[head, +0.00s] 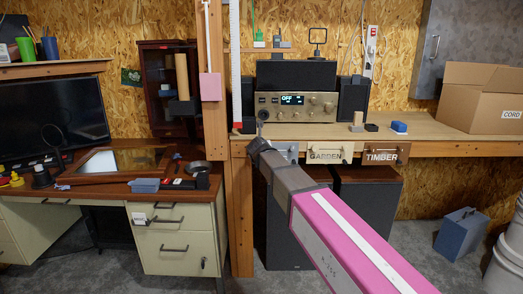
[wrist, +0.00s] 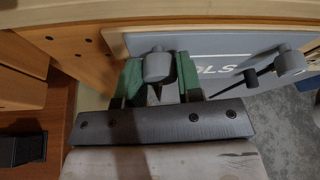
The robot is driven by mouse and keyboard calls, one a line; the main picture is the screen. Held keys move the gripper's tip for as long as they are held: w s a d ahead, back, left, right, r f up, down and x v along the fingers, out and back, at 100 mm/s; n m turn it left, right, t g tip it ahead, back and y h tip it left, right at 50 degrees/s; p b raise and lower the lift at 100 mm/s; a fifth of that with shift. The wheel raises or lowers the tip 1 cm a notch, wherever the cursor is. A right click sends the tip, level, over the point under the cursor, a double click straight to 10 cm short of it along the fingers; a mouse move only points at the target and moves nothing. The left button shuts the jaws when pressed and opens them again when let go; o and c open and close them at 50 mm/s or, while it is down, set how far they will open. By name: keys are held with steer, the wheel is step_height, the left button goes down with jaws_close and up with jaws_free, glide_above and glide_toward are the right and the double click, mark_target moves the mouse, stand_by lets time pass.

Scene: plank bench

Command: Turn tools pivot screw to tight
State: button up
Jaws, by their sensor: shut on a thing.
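The tools panel (wrist: 210,45) is a blue-grey plate under the bench edge, with "OLS" readable in the wrist view. A grey round screw head (wrist: 157,66), which looks like the tools pivot screw, is at its left part. My gripper (wrist: 158,80) has green fingers on either side of this screw head and is shut on it. In the head view my gripper (head: 258,146) reaches the left end of the bench front. It and my arm hide the screw and most of the tools panel (head: 288,149) there.
A second grey knob (wrist: 291,60) and a dark bar (wrist: 253,78) are right of the screw. The garden panel (head: 329,153) and timber panel (head: 383,154) hang further right. A wooden post (head: 241,200) stands close on the left. Dark cabinets (head: 365,210) stand below.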

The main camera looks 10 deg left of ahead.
steer(key=shift+s+f, duration=0.1)
stand_by(0.4)
steer(key=o, duration=0.9)
steer(key=v, duration=1)
steer(key=shift+s+d+r, duration=0.15)
steer(key=shift+s+r, duration=0.05)
steer(key=shift+s, duration=0.15)
steer(key=shift+w+d, duration=0.1)
